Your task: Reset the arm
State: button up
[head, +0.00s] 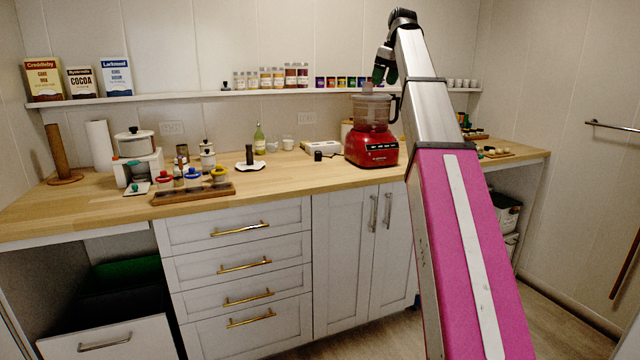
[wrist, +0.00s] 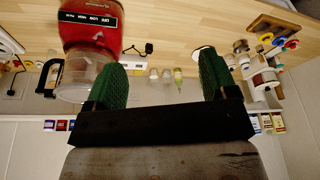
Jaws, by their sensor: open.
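My gripper (head: 384,75) is raised at the top of the head view, above and in front of the red food processor (head: 371,145). Its green fingers also show in the wrist view (wrist: 161,65), spread apart with nothing between them. My arm is extended upward and partly covers the right end of the counter. The wrist view is upside down and shows the food processor (wrist: 92,28) at the left, beyond one finger.
A wooden counter (head: 290,178) runs along the back wall, with a wooden tray of jars (head: 193,193), a white pot (head: 134,145) and a green bottle (head: 259,140). A shelf (head: 200,95) above holds boxes and spice jars. Open air surrounds the gripper.

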jog(key=s+a+f+m+g+h, duration=0.1)
jog(key=s+f+m, duration=0.1)
jog(key=f, duration=1.8)
jog(key=s+f+m, duration=0.2)
jog(key=f+m, duration=0.1)
jog(key=f, duration=1.8)
jog(key=s+f+m, duration=0.2)
jog(key=s+f, duration=0.9)
jog(key=f, duration=0.4)
jog(key=s+f+m+g+h, duration=0.1)
jog(key=s+f+m, duration=0.1)
jog(key=s+f, duration=1)
notch_tip(320, 180, down, 3)
jog(key=shift+a+h, duration=0.3)
jog(key=shift+a, duration=0.15)
